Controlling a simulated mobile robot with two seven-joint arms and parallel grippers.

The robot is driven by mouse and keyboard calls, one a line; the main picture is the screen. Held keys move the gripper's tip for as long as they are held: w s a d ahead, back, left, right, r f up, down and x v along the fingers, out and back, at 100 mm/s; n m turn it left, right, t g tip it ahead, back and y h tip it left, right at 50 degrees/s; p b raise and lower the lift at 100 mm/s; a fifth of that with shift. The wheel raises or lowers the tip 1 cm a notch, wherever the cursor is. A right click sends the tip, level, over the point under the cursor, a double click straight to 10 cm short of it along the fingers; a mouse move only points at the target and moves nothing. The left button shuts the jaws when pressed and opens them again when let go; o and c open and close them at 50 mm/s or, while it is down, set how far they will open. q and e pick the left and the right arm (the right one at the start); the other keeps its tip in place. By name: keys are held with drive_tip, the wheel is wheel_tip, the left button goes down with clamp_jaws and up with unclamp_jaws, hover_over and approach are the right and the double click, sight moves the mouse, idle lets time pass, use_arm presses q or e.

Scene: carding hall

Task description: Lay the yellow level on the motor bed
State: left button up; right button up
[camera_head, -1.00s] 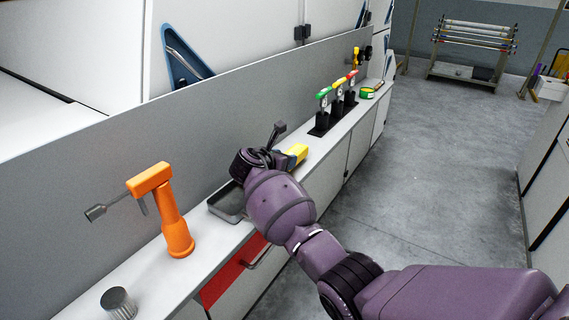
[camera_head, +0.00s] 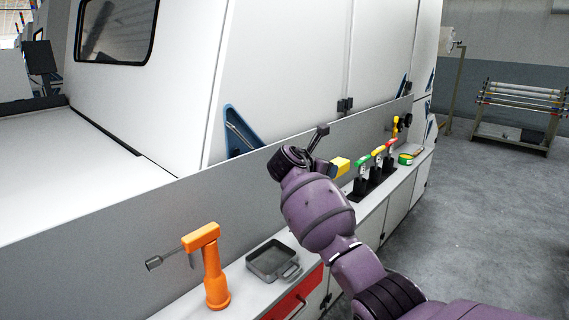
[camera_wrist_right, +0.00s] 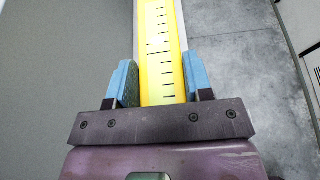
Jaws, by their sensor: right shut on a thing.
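The level runs away from the gripper past the top of that view. My left gripper is not in view. I cannot pick out the motor bed with certainty.
A grey panel (camera_head: 130,252) rises behind the bench. Open floor (camera_head: 478,210) lies to the right.

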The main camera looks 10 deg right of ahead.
drive_tip(key=s+a+r+n+t+y, duration=0.2)
drive_tip(key=a+r+n+t+y, duration=0.15)
drive_tip(key=r, duration=0.55)
drive_tip(key=s+a+n+t+y, duration=0.1)
drive_tip(key=s+a+n+y, duration=0.15)
drive_tip(key=s, duration=0.45)
drive_tip(key=s+d+f+n+y, duration=0.1)
drive_tip(key=s+f+n+y, duration=0.1)
drive_tip(key=s+f, duration=0.9)
drive_tip(key=s+d+f+n+y, duration=0.2)
drive_tip(key=s+f, duration=0.9)
drive_tip(key=shift+s+d+t+y, duration=0.3)
drive_tip(key=shift+s+t, duration=0.05)
drive_tip(key=shift+t, duration=0.1)
